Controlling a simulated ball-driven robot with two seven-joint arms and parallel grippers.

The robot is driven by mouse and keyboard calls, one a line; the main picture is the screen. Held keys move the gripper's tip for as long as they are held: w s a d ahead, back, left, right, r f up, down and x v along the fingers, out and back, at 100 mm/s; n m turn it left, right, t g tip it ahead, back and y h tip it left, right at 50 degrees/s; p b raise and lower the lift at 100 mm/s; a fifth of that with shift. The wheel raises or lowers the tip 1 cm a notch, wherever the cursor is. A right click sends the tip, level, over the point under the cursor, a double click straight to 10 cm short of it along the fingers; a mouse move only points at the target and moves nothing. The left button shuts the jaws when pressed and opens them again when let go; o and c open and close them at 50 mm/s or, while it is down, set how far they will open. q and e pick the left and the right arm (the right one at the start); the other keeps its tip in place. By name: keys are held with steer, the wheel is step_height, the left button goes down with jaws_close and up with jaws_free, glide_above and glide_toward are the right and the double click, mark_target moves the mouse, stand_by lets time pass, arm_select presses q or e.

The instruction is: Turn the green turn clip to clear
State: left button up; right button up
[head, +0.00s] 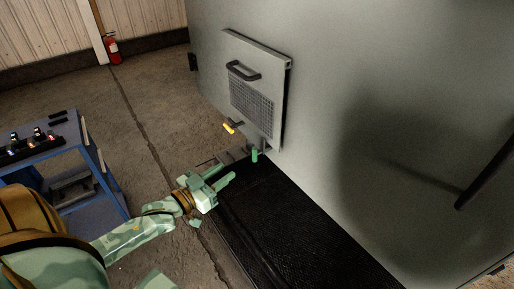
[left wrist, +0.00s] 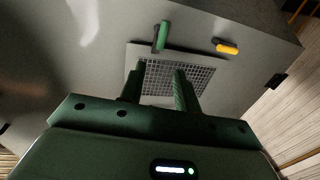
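The green turn clip (head: 254,155) sits at the lower edge of a grey vented panel (head: 262,74) on the large enclosure. In the left wrist view the green clip (left wrist: 161,37) shows beyond my fingertips, beside the panel's mesh grille (left wrist: 160,80). A yellow clip (head: 229,128) sits at the panel's lower left; it also shows in the left wrist view (left wrist: 226,47). My left gripper (head: 227,174) is open and empty, a little left of and below the green clip, apart from it. My right gripper is not in view.
A black mat (head: 290,225) lies on the floor along the enclosure (head: 360,70). A blue cart (head: 85,165) stands at the left. A dark bar (head: 490,172) sticks out at the right. The panel carries a black handle (head: 243,73). A fire extinguisher (head: 113,50) stands far back.

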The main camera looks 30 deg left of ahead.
mark_target(255, 154)
arm_select(q)
steer(key=w+d, duration=0.1)
steer(key=w, duration=0.8)
steer(key=w+d, duration=0.1)
steer(key=w, duration=0.3)
steer(key=shift+w+d+f, duration=0.1)
steer(key=shift+w+d, duration=0.05)
steer(key=shift+d, duration=0.15)
jaws_close()
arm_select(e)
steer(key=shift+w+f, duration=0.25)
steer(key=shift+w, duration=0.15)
